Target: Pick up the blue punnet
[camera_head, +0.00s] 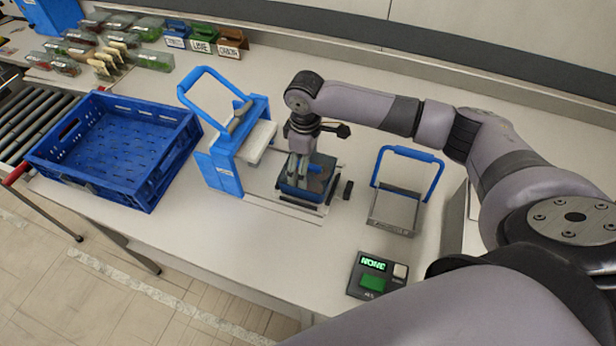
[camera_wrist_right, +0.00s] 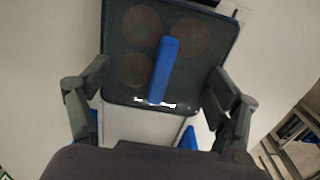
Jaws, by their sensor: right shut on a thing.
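The blue punnet (camera_head: 309,182) is a dark blue, see-through tray at the right end of the blue-framed device's flat plate. In the right wrist view the punnet (camera_wrist_right: 200,75) shows round reddish contents and a blue strip over its middle. My right gripper (camera_head: 301,165) reaches down over it. In the wrist view the fingers of my right gripper (camera_wrist_right: 160,80) lie on either side of the punnet, shut on it. I cannot tell whether its base touches the plate. My left gripper is not in view.
The blue-framed device (camera_head: 226,172) stands left of the punnet. An empty blue crate (camera_head: 150,190) is further left. A blue-handled metal stand (camera_head: 393,212) and a display box reading "NONE" (camera_head: 376,277) are to the right. Filled punnets (camera_head: 150,58) and small labelled bins (camera_head: 202,42) line the back.

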